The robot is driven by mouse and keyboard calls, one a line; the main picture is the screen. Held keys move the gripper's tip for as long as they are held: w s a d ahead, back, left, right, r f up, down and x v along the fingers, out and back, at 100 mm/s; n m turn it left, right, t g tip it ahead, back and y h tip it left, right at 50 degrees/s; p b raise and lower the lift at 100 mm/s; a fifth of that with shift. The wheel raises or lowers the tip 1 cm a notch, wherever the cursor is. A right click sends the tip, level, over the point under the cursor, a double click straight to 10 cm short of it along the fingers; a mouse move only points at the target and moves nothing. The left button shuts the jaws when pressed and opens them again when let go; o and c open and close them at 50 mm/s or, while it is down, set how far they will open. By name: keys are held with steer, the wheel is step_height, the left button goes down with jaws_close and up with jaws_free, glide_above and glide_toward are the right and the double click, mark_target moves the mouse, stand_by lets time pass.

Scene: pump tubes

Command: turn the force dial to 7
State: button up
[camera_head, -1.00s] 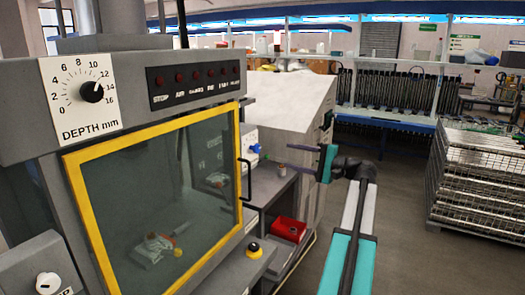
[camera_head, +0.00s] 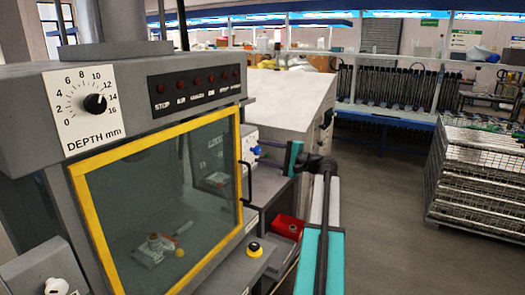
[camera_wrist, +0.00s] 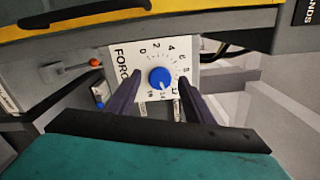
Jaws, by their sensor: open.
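The force dial is a blue knob (camera_wrist: 160,78) on a white plate (camera_wrist: 118,50) lettered FORC, with a ring of numbers, in the middle of the wrist view. I cannot clearly read which number its pointer is at. In the head view the blue knob (camera_head: 256,150) sticks out from the side of the machine, partly beyond the yellow-framed door. My gripper (camera_wrist: 160,76) is open, its two dark fingers reaching to either side of the knob. In the head view my gripper (camera_head: 294,158) is just right of the knob. I cannot tell whether the fingers touch it.
The yellow-framed glass door (camera_head: 165,200) with a black handle stands left of my arm. A DEPTH mm dial (camera_head: 95,103) is above it. An orange-tipped lever (camera_wrist: 94,62) is left of the dial.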

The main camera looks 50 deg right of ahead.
steer(key=shift+w+a, duration=0.1)
steer(key=shift+w, duration=0.35)
steer(key=c, duration=1)
steer(key=shift+c, duration=0.2)
